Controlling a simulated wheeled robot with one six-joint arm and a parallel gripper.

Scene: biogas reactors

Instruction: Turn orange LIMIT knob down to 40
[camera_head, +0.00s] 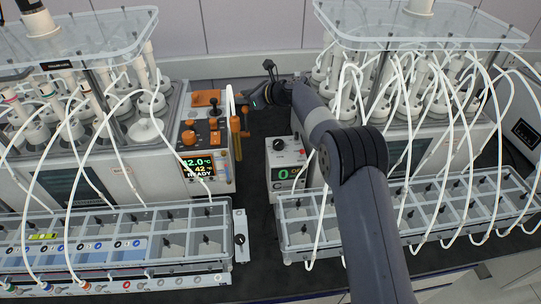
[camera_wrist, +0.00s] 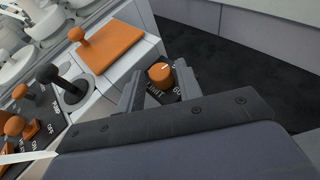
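The orange LIMIT knob (camera_wrist: 160,75) shows in the wrist view, with a pale mark on its top and a "LIMIT" label on the dark panel in front of it. My gripper (camera_wrist: 160,88) is open, with one grey finger on each side of the knob; I cannot tell whether they touch it. In the head view my gripper (camera_head: 252,100) is beside the back right corner of the left reactor's control unit, and I cannot make out the LIMIT knob there. The unit's display (camera_head: 198,167) reads 42.0 °C, 42 °C and READY.
An orange plate (camera_wrist: 110,47) with a knob and a black lever (camera_wrist: 62,84) stand left of my gripper in the wrist view. A small unit (camera_head: 287,171) showing 0 sits between the reactors. White tubes and clear racks (camera_head: 410,215) fill both sides.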

